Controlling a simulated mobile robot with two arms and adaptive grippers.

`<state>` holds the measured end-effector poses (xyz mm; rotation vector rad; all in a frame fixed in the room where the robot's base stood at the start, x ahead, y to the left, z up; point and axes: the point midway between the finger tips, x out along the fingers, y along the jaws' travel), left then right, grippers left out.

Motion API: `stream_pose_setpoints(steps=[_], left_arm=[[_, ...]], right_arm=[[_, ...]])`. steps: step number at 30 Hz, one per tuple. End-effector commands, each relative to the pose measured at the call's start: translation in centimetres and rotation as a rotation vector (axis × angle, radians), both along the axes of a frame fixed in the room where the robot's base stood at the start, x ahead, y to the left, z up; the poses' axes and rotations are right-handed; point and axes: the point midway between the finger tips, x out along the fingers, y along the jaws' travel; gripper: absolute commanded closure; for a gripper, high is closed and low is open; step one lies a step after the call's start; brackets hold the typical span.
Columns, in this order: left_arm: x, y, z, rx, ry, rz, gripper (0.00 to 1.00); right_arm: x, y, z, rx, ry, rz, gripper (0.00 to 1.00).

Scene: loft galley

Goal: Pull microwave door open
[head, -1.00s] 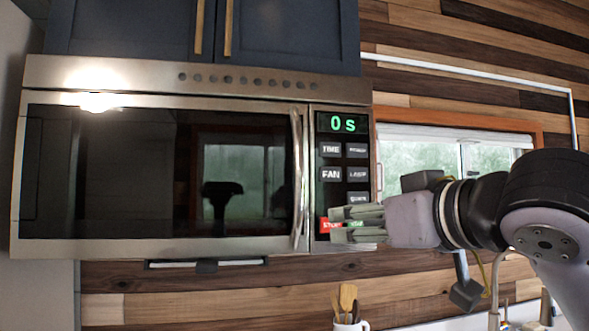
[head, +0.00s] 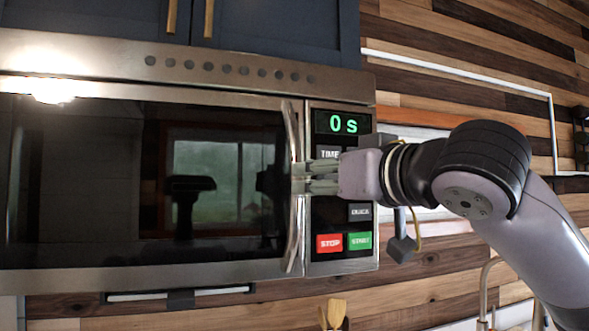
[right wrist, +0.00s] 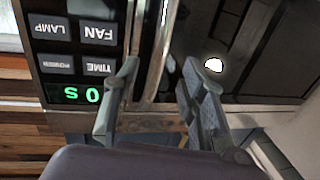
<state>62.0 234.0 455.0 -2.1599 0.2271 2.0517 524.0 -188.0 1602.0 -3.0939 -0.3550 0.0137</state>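The microwave (head: 345,268) is mounted under dark cabinets, and its dark glass door (head: 90,180) is shut. The door's vertical steel handle (head: 293,245) runs along its right side, beside the control panel. My right gripper (head: 302,177) reaches in from the right, with its fingertips at the middle of the handle. In the right wrist view, my right gripper (right wrist: 160,68) is open, with one finger on each side of the handle (right wrist: 158,45). Firm contact with the handle cannot be made out. My left gripper is not in view.
The control panel (head: 325,212) has a green "0 s" display and red STOP (head: 329,243) and green START (head: 360,241) buttons, close to my right gripper. Cabinets (head: 280,30) hang above. Wooden utensils (head: 332,315) stand below. Space before the door looks clear.

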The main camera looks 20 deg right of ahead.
Motion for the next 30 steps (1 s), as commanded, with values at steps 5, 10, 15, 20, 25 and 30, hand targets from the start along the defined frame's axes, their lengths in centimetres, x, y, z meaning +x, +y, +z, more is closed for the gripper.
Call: stream_pose_setpoints(steps=[5, 10, 15, 20, 25, 30], left_arm=[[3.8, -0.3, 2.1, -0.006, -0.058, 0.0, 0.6], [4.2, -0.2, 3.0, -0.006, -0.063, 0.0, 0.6], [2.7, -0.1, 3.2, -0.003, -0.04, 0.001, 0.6], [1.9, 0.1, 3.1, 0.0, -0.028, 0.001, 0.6], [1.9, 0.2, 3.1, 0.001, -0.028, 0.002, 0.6], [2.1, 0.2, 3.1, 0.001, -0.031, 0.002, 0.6]], right_arm=[[3.7, 0.9, 0.4, 0.0, 0.001, 0.001, 0.62], [6.2, 1.4, 0.3, 0.002, 0.001, 0.0, 0.62], [7.3, 1.7, 0.1, 0.0, -0.001, 0.002, 0.62], [7.5, 1.8, 0.0, 0.0, -0.002, 0.001, 0.62], [7.5, 1.8, 0.0, 0.0, -0.002, 0.001, 0.64], [7.5, 1.8, 0.0, 0.0, -0.002, 0.001, 0.75]])
